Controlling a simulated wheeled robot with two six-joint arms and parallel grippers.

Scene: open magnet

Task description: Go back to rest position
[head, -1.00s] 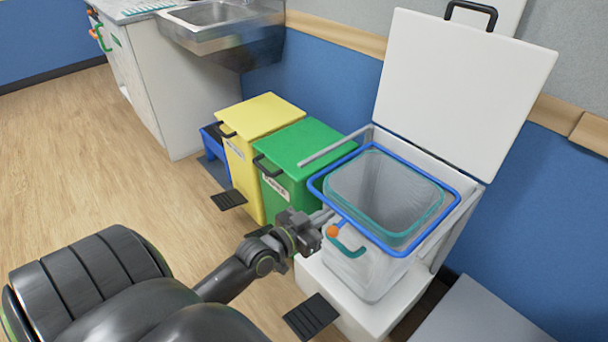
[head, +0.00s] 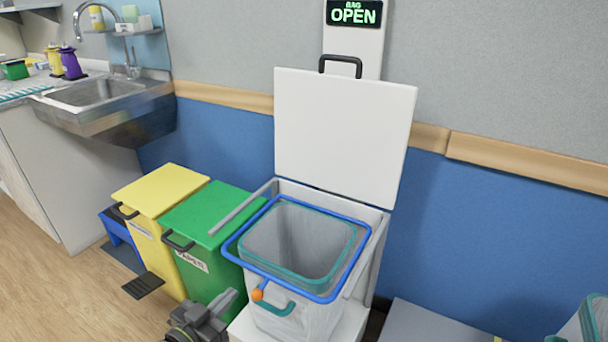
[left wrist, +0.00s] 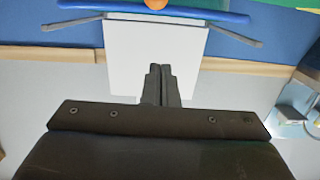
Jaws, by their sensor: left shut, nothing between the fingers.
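My left gripper (head: 215,302) is at the lower edge of the head view, in front of the green bin and left of the open white bin. In the left wrist view its two fingers (left wrist: 160,84) are together with nothing between them. The white bin's lid (head: 345,135) stands raised against the wall. A bag (head: 297,245) hangs open inside a blue frame (head: 232,237) with an orange knob (head: 257,295). The gripper is apart from the knob. My right gripper is not in view.
A green bin (head: 225,215) and a yellow bin (head: 160,190) with a pedal (head: 143,285) stand to the left. A steel sink (head: 100,95) is at the back left. A lit OPEN sign (head: 354,13) is on the wall. A grey surface (head: 430,325) lies at right. Floor at lower left is clear.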

